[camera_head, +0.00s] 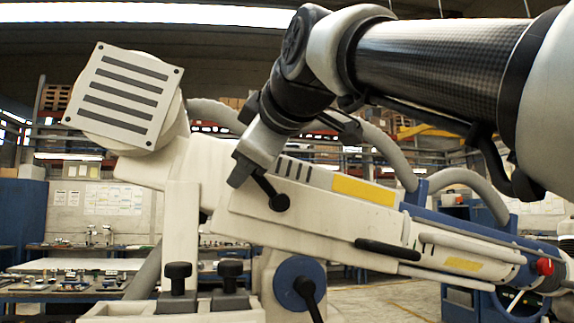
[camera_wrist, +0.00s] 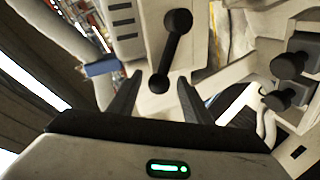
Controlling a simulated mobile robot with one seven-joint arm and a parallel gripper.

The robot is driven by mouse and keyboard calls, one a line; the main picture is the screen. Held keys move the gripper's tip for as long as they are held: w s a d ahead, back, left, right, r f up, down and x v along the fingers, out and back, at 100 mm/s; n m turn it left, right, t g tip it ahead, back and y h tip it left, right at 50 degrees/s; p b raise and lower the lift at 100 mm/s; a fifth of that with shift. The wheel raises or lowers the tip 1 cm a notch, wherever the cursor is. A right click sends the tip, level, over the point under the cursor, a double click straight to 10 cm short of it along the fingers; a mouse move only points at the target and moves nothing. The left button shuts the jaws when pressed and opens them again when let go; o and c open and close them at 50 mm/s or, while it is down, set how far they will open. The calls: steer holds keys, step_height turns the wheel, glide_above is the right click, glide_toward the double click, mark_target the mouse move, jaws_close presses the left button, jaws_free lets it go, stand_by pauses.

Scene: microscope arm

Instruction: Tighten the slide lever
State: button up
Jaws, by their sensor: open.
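The slide lever, a short black bar with a round knob at each end, shows on the pale microscope arm (camera_head: 320,215) in the head view (camera_head: 270,191) and in the wrist view (camera_wrist: 172,50). In the wrist view its lower knob sits between the two dark fingers of my gripper (camera_wrist: 160,80), close to the fingertips, with a gap on both sides. My gripper is open and holds nothing. In the head view my gripper (camera_head: 243,170) is beside the lever's upper end, and part of the lever may be hidden there.
Two black knobs (camera_head: 178,272) (camera_head: 230,271) stand at the lower left of the microscope arm. A blue disc (camera_head: 296,276) with a black handle is below the lever. A black grab handle (camera_head: 387,248) is to the right. Grey hoses (camera_head: 390,155) curve behind.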

steer(key=v, duration=0.6)
steer(key=shift+s, duration=0.25)
steer(key=shift+d, duration=0.1)
steer(key=s+d+f+m+g+h+p, duration=0.1)
steer(key=d+f+m+g+h+p, duration=0.1)
steer(key=d+f+m+p, duration=0.45)
steer(key=d+f+m+g+h+p, duration=0.15)
steer(key=d+f, duration=0.25)
steer(key=f, duration=0.6)
steer(key=s+d+f+m+g+h+p, duration=0.1)
steer(key=s+d+f+m, duration=0.1)
steer(key=f, duration=0.4)
steer(key=s+d+f+m+g+h+p, duration=0.1)
steer(key=s+d+f+m+g, duration=0.1)
steer(key=s+f, duration=0.3)
steer(key=s+d+f+m+g+h+p, duration=0.1)
steer(key=s+d+f+m, duration=0.3)
steer(key=f, duration=0.5)
steer(key=shift+s+d+m+p, duration=0.15)
steer(key=shift+s+m+p, duration=0.15)
steer(key=shift+p, duration=0.05)
steer(key=shift+f, duration=0.1)
